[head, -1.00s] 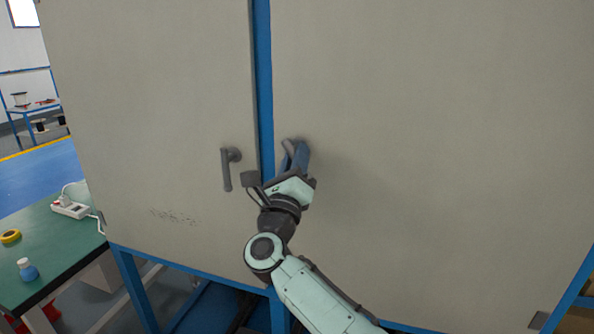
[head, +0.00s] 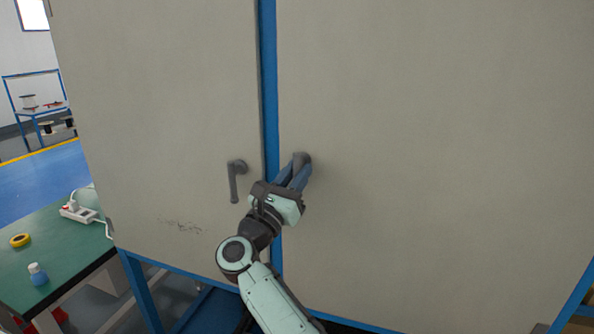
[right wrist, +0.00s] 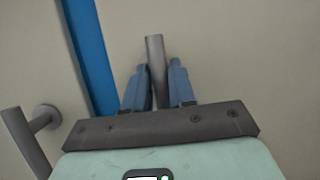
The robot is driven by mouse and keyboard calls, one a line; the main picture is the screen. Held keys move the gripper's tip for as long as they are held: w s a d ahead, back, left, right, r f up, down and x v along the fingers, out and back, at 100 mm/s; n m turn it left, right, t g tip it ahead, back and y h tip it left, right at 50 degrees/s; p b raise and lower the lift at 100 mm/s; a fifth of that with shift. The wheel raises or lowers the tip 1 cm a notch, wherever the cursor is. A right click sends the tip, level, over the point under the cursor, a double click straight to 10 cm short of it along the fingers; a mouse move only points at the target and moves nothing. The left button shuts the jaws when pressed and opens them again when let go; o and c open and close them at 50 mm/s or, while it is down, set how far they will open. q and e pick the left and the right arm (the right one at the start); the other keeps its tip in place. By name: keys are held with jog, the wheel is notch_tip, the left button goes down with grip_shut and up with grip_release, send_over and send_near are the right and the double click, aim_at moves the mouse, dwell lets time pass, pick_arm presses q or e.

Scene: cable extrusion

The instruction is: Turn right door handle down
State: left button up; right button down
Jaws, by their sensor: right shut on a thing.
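The right door handle (head: 301,158) is a grey lever on the right door (head: 430,130), just right of the blue centre post. My right gripper (head: 296,177) comes up from below with its blue fingers around the lever. In the right wrist view the grey lever (right wrist: 156,62) stands between the two fingers (right wrist: 157,88), and the gripper is shut on it. Much of the lever is hidden by the fingers, so its exact angle is hard to tell. The door looks closed. My left gripper is not in view.
The left door handle (head: 235,181) hangs down close to the left of my right gripper. The blue post (head: 268,90) runs between the doors. A green table (head: 55,245) with a power strip (head: 80,212), yellow tape (head: 20,240) and a blue bottle (head: 38,274) stands at left.

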jog(key=shift+r, duration=0.15)
jog(key=c, duration=1.1)
grip_release()
jog(key=shift+o, duration=0.6)
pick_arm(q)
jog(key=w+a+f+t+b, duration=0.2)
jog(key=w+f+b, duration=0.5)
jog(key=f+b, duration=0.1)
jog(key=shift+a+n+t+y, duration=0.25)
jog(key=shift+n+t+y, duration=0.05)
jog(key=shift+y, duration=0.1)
pick_arm(e)
jog(key=v, duration=1.3)
jog(key=shift+s+a, duration=0.1)
jog(key=shift+a, duration=0.05)
